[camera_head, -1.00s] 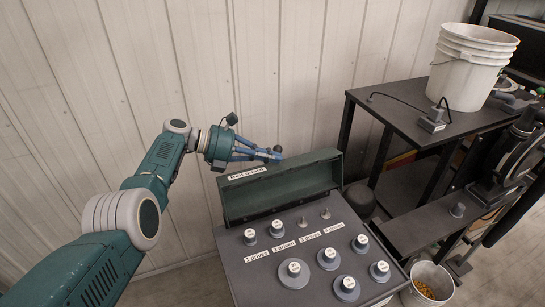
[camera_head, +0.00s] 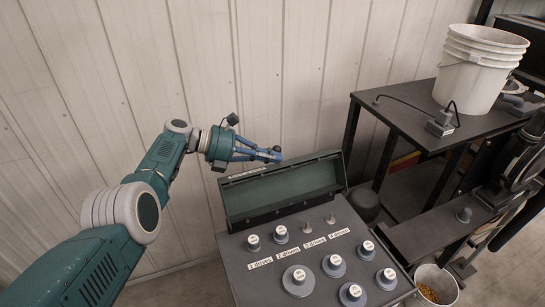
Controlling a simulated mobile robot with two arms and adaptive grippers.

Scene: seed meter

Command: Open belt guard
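The belt guard (camera_head: 285,188) is a green box-shaped cover at the back of the dark panel box (camera_head: 238,268). It stands swung up, its hollow inside facing me. The panel in front of it is bare, with several round grey pulleys (camera_head: 299,281) and printed labels on it. My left gripper (camera_head: 272,155) has blue fingers and is at the guard's upper edge, just behind it. Whether the fingers touch the guard, or are open or shut, I cannot make out. My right gripper does not show.
A black table (camera_head: 405,118) at the right holds stacked white buckets (camera_head: 482,68) and a small grey device with a cable (camera_head: 441,123). A bucket with yellow grains (camera_head: 436,285) is on the floor at the lower right. A pale ribbed wall (camera_head: 300,70) is behind.

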